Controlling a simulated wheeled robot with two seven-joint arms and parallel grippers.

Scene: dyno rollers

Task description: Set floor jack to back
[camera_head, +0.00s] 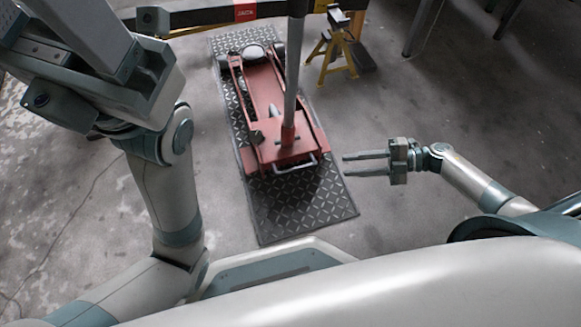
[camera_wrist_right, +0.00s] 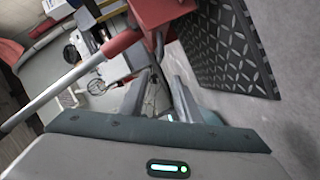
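The floor jack (camera_head: 268,105) is a red, low, long body with a grey pole handle (camera_head: 292,75) rising from its near end. It stands on a dark diamond-plate mat (camera_head: 290,210) in the middle of the head view. In the right wrist view the jack's red end (camera_wrist_right: 155,12) and its grey pole (camera_wrist_right: 62,92) show at the top and left. My right gripper (camera_head: 346,165) is open and empty, right of the jack's near end and apart from it. Its two fingers point left; they also show in the wrist view (camera_wrist_right: 157,88). My left arm stands at the left; its gripper is not visible.
A yellow stand (camera_head: 335,50) is behind and right of the jack. A dark beam with a red label (camera_head: 245,12) crosses at the top. Dark legs (camera_head: 423,25) stand at upper right. The concrete floor (camera_head: 440,100) on the right is mostly clear.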

